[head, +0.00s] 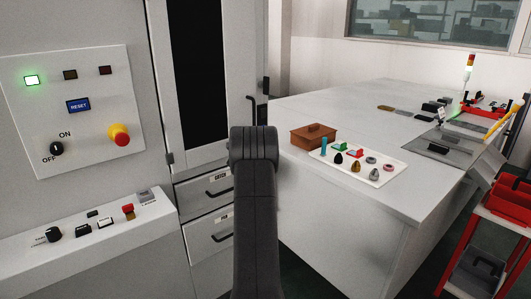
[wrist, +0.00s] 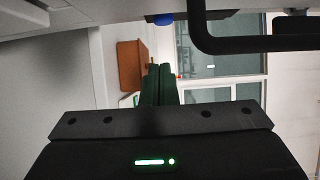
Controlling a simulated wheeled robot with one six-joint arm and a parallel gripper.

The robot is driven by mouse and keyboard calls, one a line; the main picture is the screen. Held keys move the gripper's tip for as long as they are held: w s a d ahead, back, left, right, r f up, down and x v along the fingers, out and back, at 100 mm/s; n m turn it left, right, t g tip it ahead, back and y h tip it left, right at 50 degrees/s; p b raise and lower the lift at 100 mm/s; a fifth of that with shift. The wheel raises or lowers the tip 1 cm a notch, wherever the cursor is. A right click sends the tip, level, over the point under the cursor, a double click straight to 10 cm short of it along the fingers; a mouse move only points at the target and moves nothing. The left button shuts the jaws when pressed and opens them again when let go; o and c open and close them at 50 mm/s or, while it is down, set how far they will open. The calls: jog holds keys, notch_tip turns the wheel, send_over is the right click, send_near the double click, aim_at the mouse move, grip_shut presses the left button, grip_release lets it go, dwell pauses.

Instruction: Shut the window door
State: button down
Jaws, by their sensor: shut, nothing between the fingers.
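The window door (head: 222,75) is the tall light-grey cabinet door with a dark glass pane, left of centre in the head view. A black handle (head: 251,108) shows near its right edge. I cannot tell how far the door stands from its frame. My arm rises in front of the cabinet in the head view and hides my gripper there. In the wrist view my gripper (wrist: 159,70) has its green fingers together, with nothing between them. A black bent bar (wrist: 255,44), likely the door handle, crosses the upper right there, apart from the fingers.
Drawers (head: 209,209) with black handles sit below the door. A control panel (head: 95,105) is at left. A white table (head: 320,105) at right bears a brown box (head: 312,137) and a tray of small parts (head: 392,177). A red cart (head: 505,225) stands far right.

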jog(key=s+a+b, duration=0.1)
jog(key=s, duration=0.9)
jog(key=shift+a+b, duration=0.3)
